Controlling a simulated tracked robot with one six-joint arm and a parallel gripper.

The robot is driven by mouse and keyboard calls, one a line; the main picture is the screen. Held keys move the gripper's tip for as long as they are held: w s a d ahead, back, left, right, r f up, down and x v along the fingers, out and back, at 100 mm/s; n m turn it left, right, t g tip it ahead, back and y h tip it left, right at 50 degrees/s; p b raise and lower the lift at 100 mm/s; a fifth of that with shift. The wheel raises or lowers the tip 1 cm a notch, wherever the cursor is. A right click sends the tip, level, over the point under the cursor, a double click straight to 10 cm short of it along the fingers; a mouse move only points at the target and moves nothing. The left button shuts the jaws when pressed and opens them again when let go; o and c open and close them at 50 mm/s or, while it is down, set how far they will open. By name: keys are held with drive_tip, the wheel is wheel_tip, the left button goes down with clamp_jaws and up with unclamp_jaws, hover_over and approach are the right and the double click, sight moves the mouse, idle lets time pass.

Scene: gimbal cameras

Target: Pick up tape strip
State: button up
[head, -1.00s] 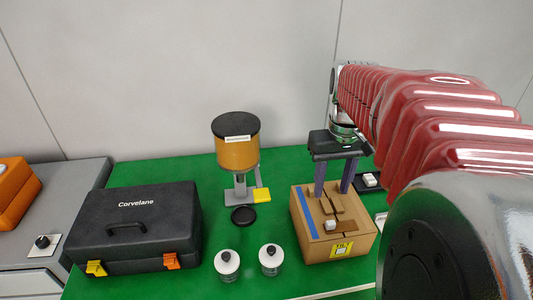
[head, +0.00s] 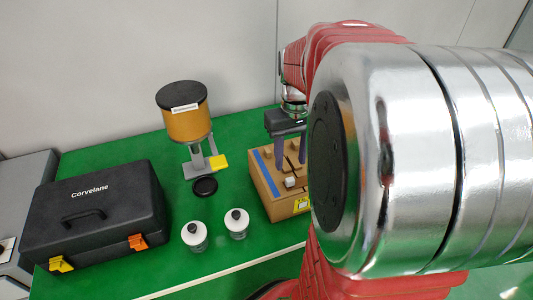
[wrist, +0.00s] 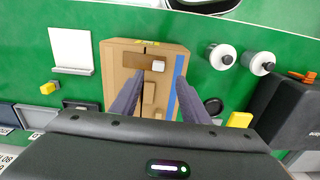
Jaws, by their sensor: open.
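The blue tape strip (head: 267,171) runs along the left side of the top of a cardboard box (head: 269,200) in the head view. In the wrist view the strip (wrist: 179,72) lies along the right side of the box top, partly hidden by a finger. My gripper (head: 291,164) is open and points down at the box; nothing shows between its fingers. In the wrist view my gripper (wrist: 160,75) has its right finger over or beside the strip; I cannot tell whether it touches.
A small white block (head: 290,182) sits on the box.

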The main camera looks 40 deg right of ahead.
sight(290, 179)
drive_tip(key=shift+f, duration=1.5)
drive_tip(key=shift+d+f, duration=0.2)
drive_tip(key=shift+f, duration=2.4)
clamp_jaws()
